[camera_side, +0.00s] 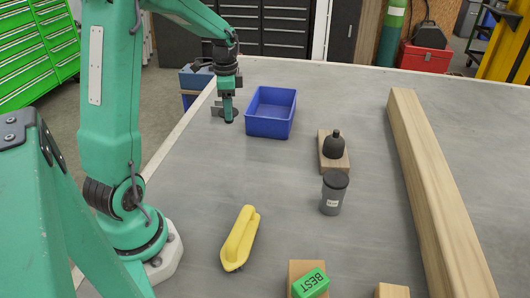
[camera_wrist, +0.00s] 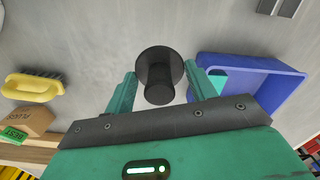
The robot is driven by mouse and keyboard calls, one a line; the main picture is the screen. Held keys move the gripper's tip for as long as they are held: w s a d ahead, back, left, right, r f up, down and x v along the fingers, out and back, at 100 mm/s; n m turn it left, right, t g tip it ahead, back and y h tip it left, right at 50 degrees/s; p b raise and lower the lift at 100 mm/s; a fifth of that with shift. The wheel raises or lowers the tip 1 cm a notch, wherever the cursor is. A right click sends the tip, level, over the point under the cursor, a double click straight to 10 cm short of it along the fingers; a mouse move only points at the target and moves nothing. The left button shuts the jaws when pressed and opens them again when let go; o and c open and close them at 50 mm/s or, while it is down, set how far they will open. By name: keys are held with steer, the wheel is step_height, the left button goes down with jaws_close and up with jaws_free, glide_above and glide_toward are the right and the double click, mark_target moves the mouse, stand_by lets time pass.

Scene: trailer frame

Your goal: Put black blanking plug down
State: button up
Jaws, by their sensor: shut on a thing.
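The black blanking plug (camera_wrist: 158,68) is a dark round flange with a short cylindrical stem. In the wrist view it sits between the two green fingers of my gripper (camera_wrist: 160,80), which is shut on it. In the side view my gripper (camera_side: 228,112) points down at the far left of the grey table, just left of the blue bin. A dark piece, the plug (camera_side: 217,113), shows at its fingertips, low near the tabletop. I cannot tell whether it touches the table.
The blue bin (camera_side: 271,131) stands close right of my gripper. A long wooden beam (camera_side: 432,190) lies at right.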

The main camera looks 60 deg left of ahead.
steer(key=shift+a, duration=0.15)
steer(key=s+a+f, duration=0.3)
steer(key=a+f, duration=0.4)
steer(key=a, duration=0.4)
steer(key=shift+f, duration=0.1)
steer(key=shift+f, duration=1.9)
steer(key=shift+f, duration=0.15)
steer(key=o, duration=1)
